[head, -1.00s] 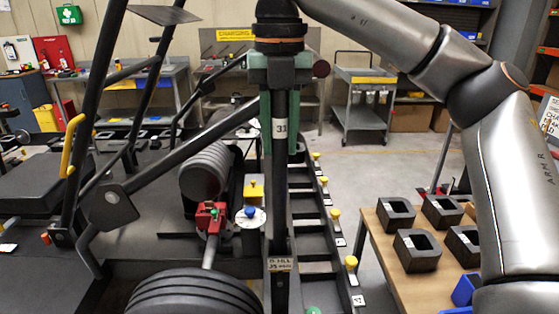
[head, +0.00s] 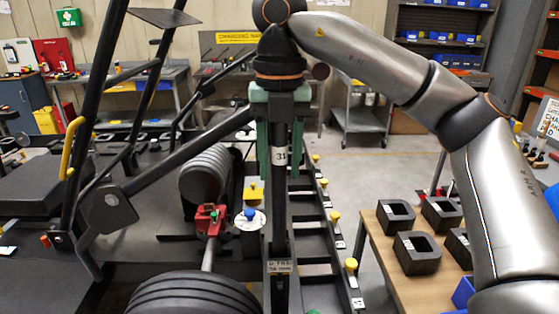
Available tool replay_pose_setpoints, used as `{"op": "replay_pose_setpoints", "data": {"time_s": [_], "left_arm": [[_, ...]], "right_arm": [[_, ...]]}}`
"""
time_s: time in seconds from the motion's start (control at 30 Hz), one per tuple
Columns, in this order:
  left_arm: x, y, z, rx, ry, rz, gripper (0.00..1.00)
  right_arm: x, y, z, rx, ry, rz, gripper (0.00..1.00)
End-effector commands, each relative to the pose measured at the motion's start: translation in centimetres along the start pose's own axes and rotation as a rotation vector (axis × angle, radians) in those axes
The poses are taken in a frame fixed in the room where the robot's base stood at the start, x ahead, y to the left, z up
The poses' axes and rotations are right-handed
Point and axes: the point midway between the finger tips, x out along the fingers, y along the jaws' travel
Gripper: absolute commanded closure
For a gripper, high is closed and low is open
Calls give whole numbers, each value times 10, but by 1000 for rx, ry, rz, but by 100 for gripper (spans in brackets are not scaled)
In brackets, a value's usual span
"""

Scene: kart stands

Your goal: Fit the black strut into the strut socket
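The black strut (head: 279,205), with a white tag reading 31, stands upright in the middle of the head view. Its lower end meets the dark strut socket (head: 280,267), which carries a small label plate. How deep the strut sits cannot be seen. My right gripper (head: 279,150) points down around the strut's upper part, with one green finger on each side. The fingers look spread, with narrow gaps beside the strut. My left gripper is not in view.
A ladder-like rack with yellow knobs (head: 350,264) stands just right of the strut. A red clamp (head: 209,219) and a kart tyre (head: 194,294) are to the left. A wooden table (head: 388,274) with several black blocks stands at the right.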

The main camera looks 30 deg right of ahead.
Motion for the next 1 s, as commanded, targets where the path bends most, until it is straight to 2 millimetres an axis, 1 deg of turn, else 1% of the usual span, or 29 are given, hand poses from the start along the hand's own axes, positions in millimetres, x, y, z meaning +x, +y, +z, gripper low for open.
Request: {"op": "replay_pose_setpoints", "data": {"time_s": [0.03, 0.1, 0.13, 0.37, 0.53, 0.67, 1.0], "left_arm": [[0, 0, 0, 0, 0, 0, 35], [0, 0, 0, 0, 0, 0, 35], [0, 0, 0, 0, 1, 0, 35], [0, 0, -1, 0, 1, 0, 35], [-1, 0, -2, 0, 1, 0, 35], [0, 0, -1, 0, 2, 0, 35], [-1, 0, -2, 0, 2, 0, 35]], "right_arm": [[0, 0, 0, 0, 0, 0, 48], [0, 0, 0, 0, 0, 0, 40], [0, 0, 0, 0, 0, 0, 39], [-1, 0, 0, 0, 0, 0, 39], [-10, 0, 0, 1, -2, 1, 39], [-25, 0, 0, 1, -5, 2, 39], [-77, 0, 0, 4, -6, 1, 39]]}}
